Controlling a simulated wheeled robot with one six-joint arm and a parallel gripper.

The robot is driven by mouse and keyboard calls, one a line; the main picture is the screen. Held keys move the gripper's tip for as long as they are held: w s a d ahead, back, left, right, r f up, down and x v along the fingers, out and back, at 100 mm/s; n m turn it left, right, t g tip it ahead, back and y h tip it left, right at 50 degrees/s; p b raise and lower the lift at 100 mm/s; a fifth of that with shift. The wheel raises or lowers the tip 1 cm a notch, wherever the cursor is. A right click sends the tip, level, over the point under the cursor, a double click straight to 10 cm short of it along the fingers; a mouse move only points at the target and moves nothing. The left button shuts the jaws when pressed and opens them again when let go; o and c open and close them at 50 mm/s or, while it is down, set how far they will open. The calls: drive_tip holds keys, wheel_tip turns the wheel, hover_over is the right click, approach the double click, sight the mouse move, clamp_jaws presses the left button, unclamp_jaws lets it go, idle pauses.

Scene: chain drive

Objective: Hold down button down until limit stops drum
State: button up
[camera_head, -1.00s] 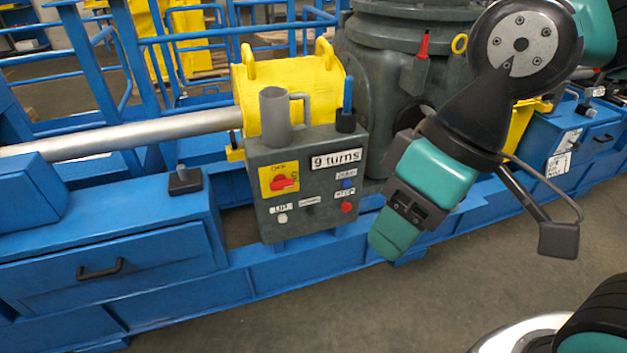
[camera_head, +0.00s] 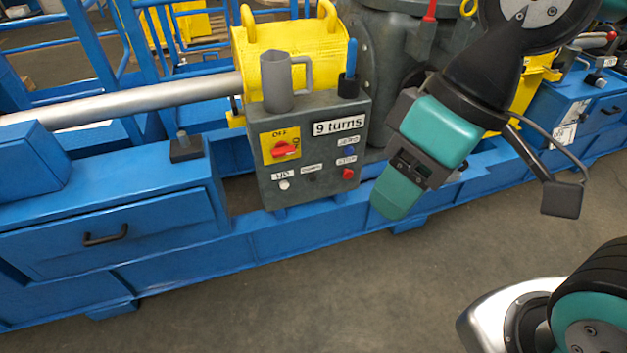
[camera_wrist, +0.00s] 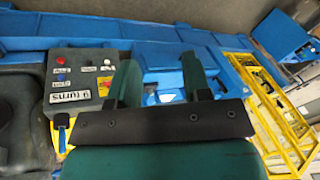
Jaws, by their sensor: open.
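The grey control box (camera_head: 275,190) stands on the blue frame and shows a "9 turns" sign. A dark button (camera_head: 311,178) with a small blurred label sits low on its front, between the white UP button (camera_head: 284,185) and the red STOP button (camera_head: 348,173). A blue button (camera_head: 349,151) sits above STOP, and a red rotary switch (camera_head: 285,149) on a yellow plate is at the upper left. My gripper (camera_head: 393,198) is open and empty to the right of the box, apart from the buttons. In the wrist view, the box (camera_wrist: 92,100) lies left of my open fingers (camera_wrist: 160,80).
A grey mug (camera_head: 277,85) and a blue-handled item (camera_head: 350,85) stand on the box. A yellow drum housing (camera_head: 290,35) is behind it, with a silver shaft (camera_head: 150,97) running left. A blue drawer unit (camera_head: 110,230) is at left. The floor in front is clear.

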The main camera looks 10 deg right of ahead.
clamp_jaws()
idle(1.7)
